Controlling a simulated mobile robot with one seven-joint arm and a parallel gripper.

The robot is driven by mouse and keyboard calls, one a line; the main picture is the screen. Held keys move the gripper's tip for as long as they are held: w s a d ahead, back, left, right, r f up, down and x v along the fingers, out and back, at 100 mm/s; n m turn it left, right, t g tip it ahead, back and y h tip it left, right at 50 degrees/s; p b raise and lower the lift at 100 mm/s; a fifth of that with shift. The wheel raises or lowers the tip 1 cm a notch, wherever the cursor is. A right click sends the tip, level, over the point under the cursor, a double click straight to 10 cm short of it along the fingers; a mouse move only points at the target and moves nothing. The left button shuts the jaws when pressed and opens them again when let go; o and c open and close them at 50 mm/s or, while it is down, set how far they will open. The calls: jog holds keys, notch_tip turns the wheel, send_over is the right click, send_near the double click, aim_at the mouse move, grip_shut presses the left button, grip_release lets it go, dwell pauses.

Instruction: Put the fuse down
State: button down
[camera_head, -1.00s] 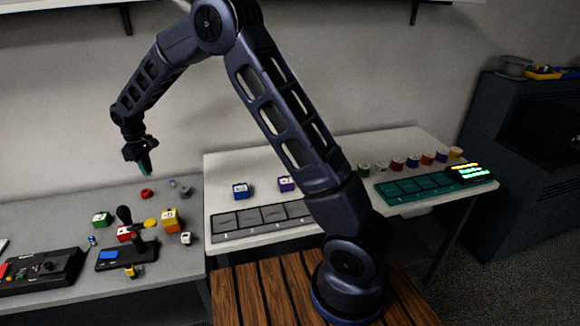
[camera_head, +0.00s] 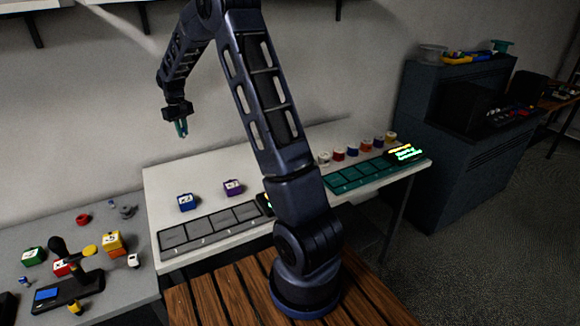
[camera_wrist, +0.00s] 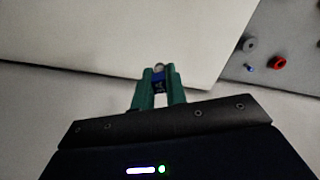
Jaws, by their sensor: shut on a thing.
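My gripper (camera_head: 181,129) hangs in the air above the back left part of the white table (camera_head: 160,200), with its green fingers pointing down. In the wrist view the gripper (camera_wrist: 159,92) is shut on a small fuse (camera_wrist: 159,70) with a blue body and a greyish tip. Much of the fuse is hidden between the fingers. In the head view the fuse is too small to make out.
A teal tray (camera_head: 340,187) and several coloured spools (camera_head: 353,150) are at the right. The grey table (camera_head: 110,290) at left holds a red ring (camera_head: 83,219) and other parts.

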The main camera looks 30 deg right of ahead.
aim_at(243, 160)
jog(key=s+d+r+m, duration=0.1)
jog(key=d+m, duration=0.1)
jog(key=d, duration=0.9)
jog(key=d+r+m, duration=0.2)
jog(key=d+m, duration=0.1)
jog(key=d, duration=0.8)
jog(key=f, duration=0.6)
jog(key=d+f, duration=0.1)
jog(key=f, duration=1.3)
jog(key=shift+d+f, duration=0.15)
jog(key=shift+f, duration=0.05)
jog(key=shift+s+f, duration=0.1)
jog(key=shift+f, duration=0.05)
jog(key=c, duration=1.4)
grip_release()
jog(key=shift+c, duration=0.2)
